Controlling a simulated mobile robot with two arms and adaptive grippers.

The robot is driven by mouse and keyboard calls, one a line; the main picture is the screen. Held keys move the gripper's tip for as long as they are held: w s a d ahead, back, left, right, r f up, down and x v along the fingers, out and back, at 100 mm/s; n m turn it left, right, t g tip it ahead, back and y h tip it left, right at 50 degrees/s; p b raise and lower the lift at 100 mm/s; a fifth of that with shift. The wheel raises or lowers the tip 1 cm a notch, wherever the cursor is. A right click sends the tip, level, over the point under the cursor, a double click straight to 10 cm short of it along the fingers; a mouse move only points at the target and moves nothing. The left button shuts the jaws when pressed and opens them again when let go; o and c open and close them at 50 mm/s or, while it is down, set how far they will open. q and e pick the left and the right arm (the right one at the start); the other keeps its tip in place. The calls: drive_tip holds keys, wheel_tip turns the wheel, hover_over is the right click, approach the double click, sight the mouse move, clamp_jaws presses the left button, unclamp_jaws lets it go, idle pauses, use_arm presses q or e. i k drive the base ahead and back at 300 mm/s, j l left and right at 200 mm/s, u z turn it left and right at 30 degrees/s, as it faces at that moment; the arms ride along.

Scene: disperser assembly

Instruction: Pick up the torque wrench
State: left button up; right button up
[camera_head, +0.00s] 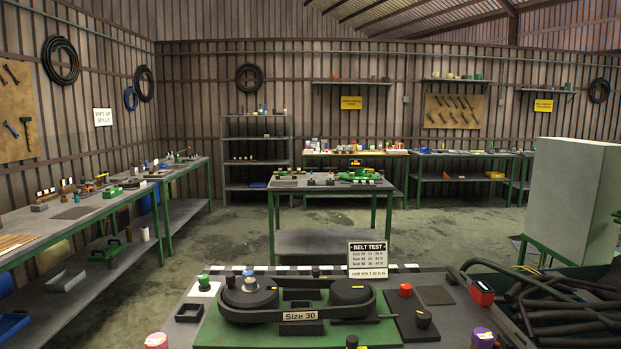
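I cannot make out a torque wrench for certain. A thin dark bar (378,319) lies on the near table just right of the belt rig, and I cannot tell whether it is a tool. The belt rig (300,316), labelled "Size 30", has a black belt around two round black pulleys on a green plate (225,332). Small tools on the left bench (85,212) are too small to tell apart. Neither of my grippers is in view.
A "BELT TEST" sign (367,258) stands behind the rig. A red box-shaped device (481,293) sits to its right, near a bin of black hoses (560,310). A grey cabinet (572,195) stands at right. A middle table (290,183) stands beyond clear floor (235,235).

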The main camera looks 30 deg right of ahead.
sight(310, 176)
drive_tip(key=i+j+u, duration=0.55)
drive_tip(key=i+u, duration=0.25)
drive_tip(key=i+j+u, duration=0.1)
drive_tip(key=i+u, duration=0.25)
drive_tip(key=i+z, duration=0.2)
drive_tip(key=i, duration=0.3)
drive_tip(key=i+j+z, duration=0.2)
drive_tip(key=i, duration=0.3)
drive_tip(key=i+l+z, duration=0.25)
drive_tip(key=z, duration=0.15)
drive_tip(key=i+z, duration=0.8)
drive_tip(key=i, duration=0.15)
drive_tip(key=i+j+z, duration=0.15)
drive_tip(key=i+z, duration=0.25)
drive_tip(key=i+j+z, duration=0.15)
drive_tip(key=i, duration=1.85)
drive_tip(key=i+l+z, duration=0.1)
drive_tip(key=i+z, duration=0.8)
drive_tip(key=i+j+z, duration=0.25)
drive_tip(key=i+z, duration=0.2)
drive_tip(key=i+l+z, duration=0.1)
drive_tip(key=i+z, duration=0.6)
drive_tip(key=i+l+u, duration=0.1)
drive_tip(key=i+u, duration=0.25)
drive_tip(key=i+l+u, duration=0.3)
drive_tip(key=i, duration=0.15)
drive_tip(key=i+l+u, duration=0.2)
drive_tip(key=i+u, duration=0.15)
